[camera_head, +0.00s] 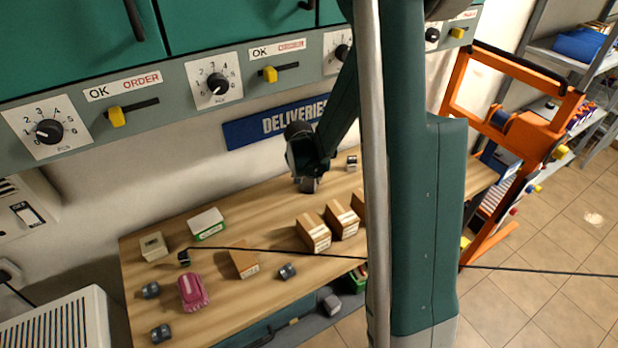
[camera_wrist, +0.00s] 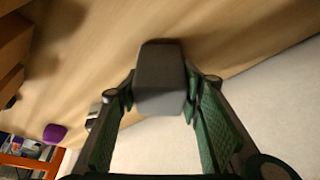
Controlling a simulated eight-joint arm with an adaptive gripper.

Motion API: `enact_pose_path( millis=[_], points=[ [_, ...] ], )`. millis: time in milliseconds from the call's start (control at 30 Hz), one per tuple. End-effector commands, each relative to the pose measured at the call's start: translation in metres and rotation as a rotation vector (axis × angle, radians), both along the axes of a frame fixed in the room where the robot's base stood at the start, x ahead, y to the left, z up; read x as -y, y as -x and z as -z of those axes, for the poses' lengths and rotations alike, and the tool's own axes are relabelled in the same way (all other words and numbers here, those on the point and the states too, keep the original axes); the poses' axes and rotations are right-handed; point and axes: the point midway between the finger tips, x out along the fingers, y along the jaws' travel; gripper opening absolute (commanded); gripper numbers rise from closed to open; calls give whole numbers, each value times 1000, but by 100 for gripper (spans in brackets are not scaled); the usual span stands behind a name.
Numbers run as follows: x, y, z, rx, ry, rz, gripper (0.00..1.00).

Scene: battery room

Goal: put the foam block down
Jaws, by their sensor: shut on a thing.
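The foam block is a dark grey block (camera_wrist: 160,85) between the two green-padded fingers of my gripper (camera_wrist: 158,95) in the wrist view. My gripper is shut on it from both sides. In the head view my gripper (camera_head: 307,176) is over the back part of the wooden table (camera_head: 265,220), near the wall. The lower part of the grey block (camera_head: 308,187) shows below the gripper there. The block is at or just above the table top; I cannot tell whether it touches.
A small grey-white item (camera_head: 352,162) stands right of the gripper. Cardboard boxes (camera_head: 314,232) stand in front. A green-white box (camera_head: 206,224), a pink item (camera_head: 193,291) and several small dark pieces lie to the left. Bare wood surrounds the block. The wall is close behind.

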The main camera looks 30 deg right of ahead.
Motion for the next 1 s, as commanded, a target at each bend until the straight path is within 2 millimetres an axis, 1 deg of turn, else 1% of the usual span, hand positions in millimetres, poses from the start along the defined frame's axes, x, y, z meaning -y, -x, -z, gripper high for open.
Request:
enact_pose_path(
  millis=[267, 300, 400, 767, 1000],
  points=[
    [0, 0, 4, 0, 0, 0, 26],
    [0, 0, 3, 0, 0, 0, 38],
    [0, 0, 3, 0, 0, 0, 51],
    [0, 0, 2, 0, 0, 0, 51],
    [-1, 1, -4, 0, 0, 0, 51]
  ],
)
